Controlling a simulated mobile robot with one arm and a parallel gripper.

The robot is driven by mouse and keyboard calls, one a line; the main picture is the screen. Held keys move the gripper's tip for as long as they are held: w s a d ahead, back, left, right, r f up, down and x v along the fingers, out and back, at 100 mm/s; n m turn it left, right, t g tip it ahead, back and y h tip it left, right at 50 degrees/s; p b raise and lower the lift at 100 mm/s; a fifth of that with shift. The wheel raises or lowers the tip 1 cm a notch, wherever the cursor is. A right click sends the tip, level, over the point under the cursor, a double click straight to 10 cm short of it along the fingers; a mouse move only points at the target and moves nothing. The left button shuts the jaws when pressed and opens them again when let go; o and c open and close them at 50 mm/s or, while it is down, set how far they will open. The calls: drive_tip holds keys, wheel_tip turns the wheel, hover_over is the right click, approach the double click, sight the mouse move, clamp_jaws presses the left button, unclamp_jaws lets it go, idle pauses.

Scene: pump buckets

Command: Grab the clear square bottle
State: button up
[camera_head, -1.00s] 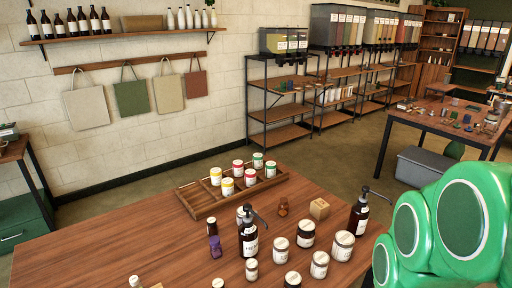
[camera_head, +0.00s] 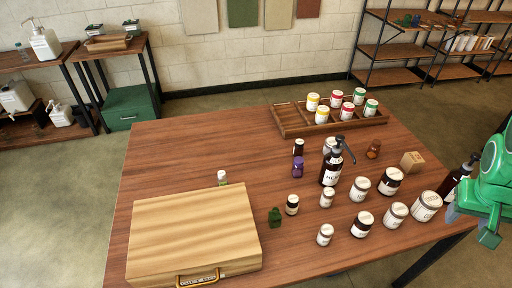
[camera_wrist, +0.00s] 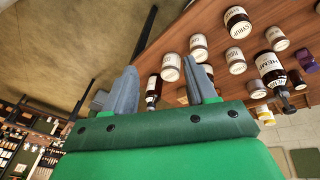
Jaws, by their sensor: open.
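No bottle is plainly identifiable as the clear square one. A small pale bottle with a white cap (camera_head: 222,178) stands behind the wooden case and is partly hidden by it; it may be clear, but its shape cannot be told. My gripper (camera_wrist: 163,85) is open and empty in the wrist view, with a dark pump bottle (camera_wrist: 153,90) showing between its fingers, apparently beyond them. In the head view my green gripper (camera_head: 487,215) is at the right edge, beside the table, far from the pale bottle.
The wooden case (camera_head: 195,235) covers the table's front left. Several labelled jars (camera_head: 361,224), a green bottle (camera_head: 275,217), a purple bottle (camera_head: 297,168) and a tall pump bottle (camera_head: 331,166) crowd the middle and right. A divided tray (camera_head: 292,121) is behind. The table's left back is clear.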

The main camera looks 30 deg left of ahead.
drive_tip(key=w+a+r+n+t, duration=0.2)
drive_tip(key=w+a+n+t, duration=0.15)
drive_tip(key=w, duration=0.75)
drive_tip(key=w+a+r+n+t, duration=0.2)
drive_tip(key=w+a+n+t, duration=0.15)
drive_tip(key=w, duration=0.75)
drive_tip(key=w+a+f+n+t+y, duration=0.1)
drive_tip(key=w+a+f+n+y, duration=0.15)
drive_tip(key=a, duration=0.55)
drive_tip(key=w+a+f+n+y, duration=0.1)
drive_tip(key=w+a+n+y, duration=0.2)
drive_tip(key=a, duration=0.6)
drive_tip(key=n+g+y, duration=0.9)
drive_tip(key=g, duration=0.7)
approach(221, 173)
drive_tip(key=a+f, duration=0.1)
drive_tip(key=a, duration=0.1)
drive_tip(key=shift+m, duration=0.35)
drive_tip(key=shift+s+d+f+x, duration=0.1)
drive_tip(key=shift+s+f+x, duration=0.05)
drive_tip(key=shift+x, duration=1.9)
drive_tip(key=shift+s+d+f+x, duration=0.1)
drive_tip(key=shift+x, duration=1.95)
drive_tip(key=shift+h, duration=0.25)
clamp_jaws()
